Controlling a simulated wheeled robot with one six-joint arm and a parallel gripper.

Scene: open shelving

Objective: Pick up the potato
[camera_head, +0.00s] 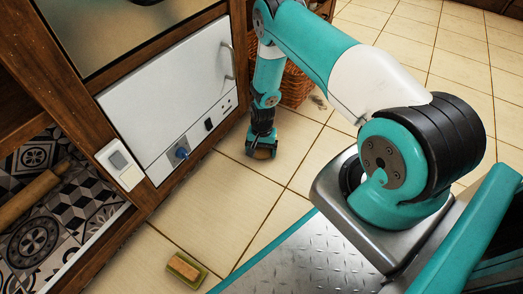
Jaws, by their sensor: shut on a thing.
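My gripper (261,147) points down close to the tiled floor, near the lower right corner of the white appliance. A small brown potato (262,154) shows between its fingertips. The gripper is shut on the potato. The fingers hide part of the potato, and I cannot tell whether it touches the floor.
A white appliance (175,95) in a wooden shelf unit stands to the left of the gripper. A wicker basket (296,84) is just behind the arm. A green and tan sponge-like block (187,270) lies on the floor in front. A rolling pin (35,197) lies on a patterned surface at left. The floor between is clear.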

